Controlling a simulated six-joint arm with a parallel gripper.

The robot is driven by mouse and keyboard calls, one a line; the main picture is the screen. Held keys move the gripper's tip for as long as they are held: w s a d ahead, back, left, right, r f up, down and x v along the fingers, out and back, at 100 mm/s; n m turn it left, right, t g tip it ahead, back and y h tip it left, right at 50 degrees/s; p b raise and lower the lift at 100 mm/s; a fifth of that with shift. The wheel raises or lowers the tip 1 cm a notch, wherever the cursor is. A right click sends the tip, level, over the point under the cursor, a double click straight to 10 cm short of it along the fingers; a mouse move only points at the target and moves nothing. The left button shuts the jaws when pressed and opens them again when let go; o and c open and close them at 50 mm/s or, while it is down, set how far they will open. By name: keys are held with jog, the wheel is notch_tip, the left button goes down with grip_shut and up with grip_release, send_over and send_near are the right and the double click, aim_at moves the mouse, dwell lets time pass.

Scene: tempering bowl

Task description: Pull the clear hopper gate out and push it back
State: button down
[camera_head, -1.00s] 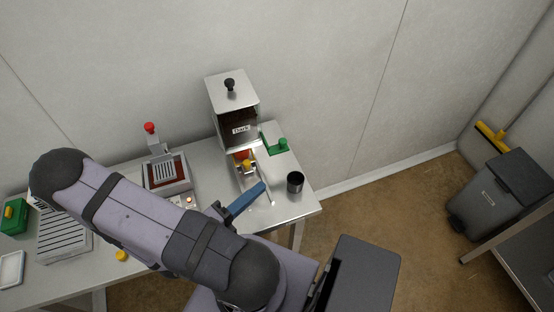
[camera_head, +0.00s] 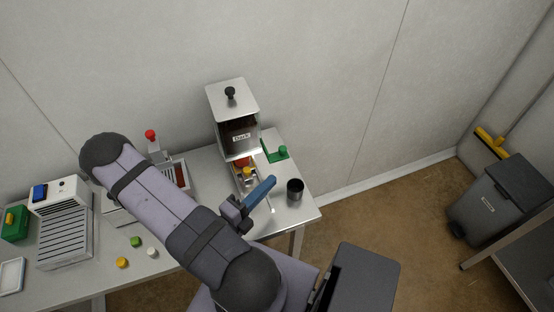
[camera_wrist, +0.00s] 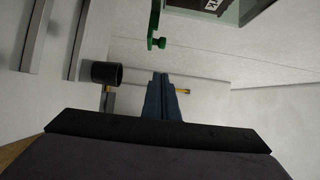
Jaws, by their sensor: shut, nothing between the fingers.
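The hopper (camera_head: 238,128) is a metal box with a black lid knob and a "Dark" label, standing at the back right of the table. A corner of it shows at the top of the wrist view (camera_wrist: 215,6). Below it are a red part (camera_head: 240,162) and a yellow part (camera_head: 247,172); I cannot tell a clear gate there. A green piece with a knob (camera_head: 276,154) lies right of the hopper, also in the wrist view (camera_wrist: 154,30). My gripper (camera_head: 271,181) has blue fingers, shut and empty, in front of the hopper and apart from it.
A dark cup (camera_head: 295,189) stands right of my gripper, near the table's right edge; it shows in the wrist view (camera_wrist: 105,73). A red-knobbed device (camera_head: 152,135) is partly hidden behind my arm. Small caps (camera_head: 136,241) lie at the front left. A grey bin (camera_head: 492,200) stands far right.

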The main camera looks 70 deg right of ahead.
aim_at(271, 156)
jog(key=d+p, duration=0.3)
jog(key=d, duration=0.5)
jog(key=shift+w+d, duration=0.2)
jog(key=shift+w, duration=0.15)
jog(key=w+d, duration=0.2)
jog(key=shift+w+d, duration=0.65)
jog(key=shift+w+r, duration=0.1)
jog(key=shift+r, duration=0.05)
jog(key=shift+a, duration=0.15)
